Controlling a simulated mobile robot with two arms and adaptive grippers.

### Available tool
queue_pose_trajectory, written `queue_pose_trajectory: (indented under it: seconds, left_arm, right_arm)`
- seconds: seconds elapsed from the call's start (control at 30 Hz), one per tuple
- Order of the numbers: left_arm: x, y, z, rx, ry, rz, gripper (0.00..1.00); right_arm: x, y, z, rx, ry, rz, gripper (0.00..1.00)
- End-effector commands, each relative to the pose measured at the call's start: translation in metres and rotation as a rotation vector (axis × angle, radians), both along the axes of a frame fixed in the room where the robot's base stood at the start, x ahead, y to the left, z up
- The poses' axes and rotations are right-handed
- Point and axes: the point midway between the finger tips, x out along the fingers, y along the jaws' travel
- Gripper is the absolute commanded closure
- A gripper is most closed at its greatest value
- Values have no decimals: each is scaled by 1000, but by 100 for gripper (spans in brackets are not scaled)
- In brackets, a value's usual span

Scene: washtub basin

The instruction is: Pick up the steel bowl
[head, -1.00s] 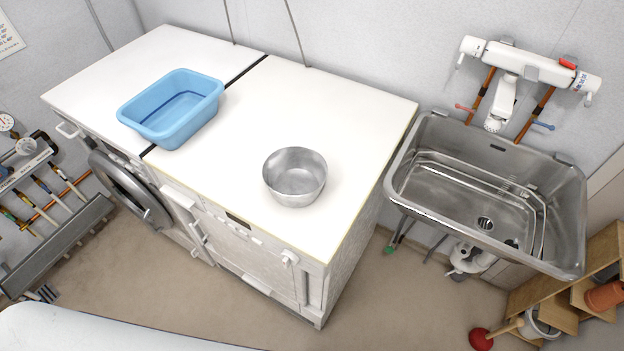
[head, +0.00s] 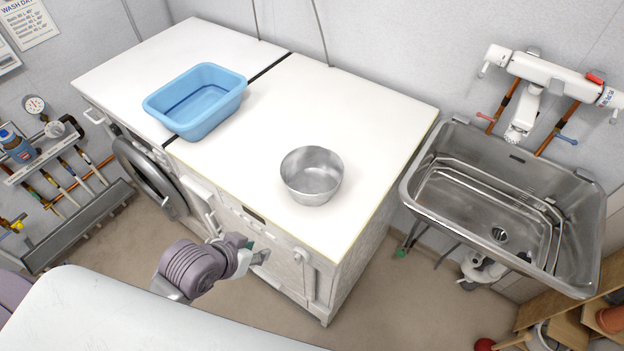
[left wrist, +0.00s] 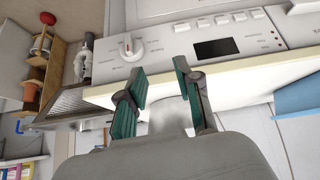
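The steel bowl (head: 312,176) stands upright and empty on the white worktop (head: 370,110), near its front edge. My left gripper (head: 254,250) is in front of the machine below the worktop, to the lower left of the bowl and apart from it. In the left wrist view my left gripper (left wrist: 161,72) has its green-padded fingers spread with nothing held. A grey shape between the fingers there looks like the bowl (left wrist: 170,116), partly hidden by the gripper. My right gripper is not in view.
A blue tub (head: 196,101) stands on the worktop to the left of the bowl. A metal sink (head: 470,215) is on the right, with a white tap unit (head: 540,75) above it. The worktop's front edge and a knob (head: 299,254) are near my left gripper.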

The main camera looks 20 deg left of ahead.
Motion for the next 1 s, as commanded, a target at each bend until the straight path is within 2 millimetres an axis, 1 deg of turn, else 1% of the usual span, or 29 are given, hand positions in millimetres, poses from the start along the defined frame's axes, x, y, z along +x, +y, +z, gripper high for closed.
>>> queue_pose_trajectory:
  seconds: [0.03, 0.1, 0.27, 0.4, 0.5, 0.57, 0.7, 0.9, 1.0]
  left_arm:
    - [12, 4, 6, -16, -46, -12, 66]
    - [29, 6, 16, -56, -112, -23, 66]
    - [67, 18, 38, -151, -251, -35, 66]
    - [98, 34, 63, -235, -369, -30, 66]
    - [114, 46, 80, -287, -436, -23, 66]
    - [121, 49, 86, -309, -461, -17, 66]
    - [140, 46, 86, -327, -482, -11, 66]
    - [174, 30, 71, -326, -480, -12, 66]
    - [187, 25, 65, -325, -478, -13, 66]
  right_arm:
    - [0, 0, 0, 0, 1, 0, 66]
    - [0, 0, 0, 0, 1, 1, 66]
    - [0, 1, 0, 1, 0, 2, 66]
    - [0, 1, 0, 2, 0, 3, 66]
    - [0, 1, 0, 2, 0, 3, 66]
    - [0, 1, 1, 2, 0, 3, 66]
    - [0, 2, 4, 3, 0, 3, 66]
    - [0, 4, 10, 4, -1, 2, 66]
    - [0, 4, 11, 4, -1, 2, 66]
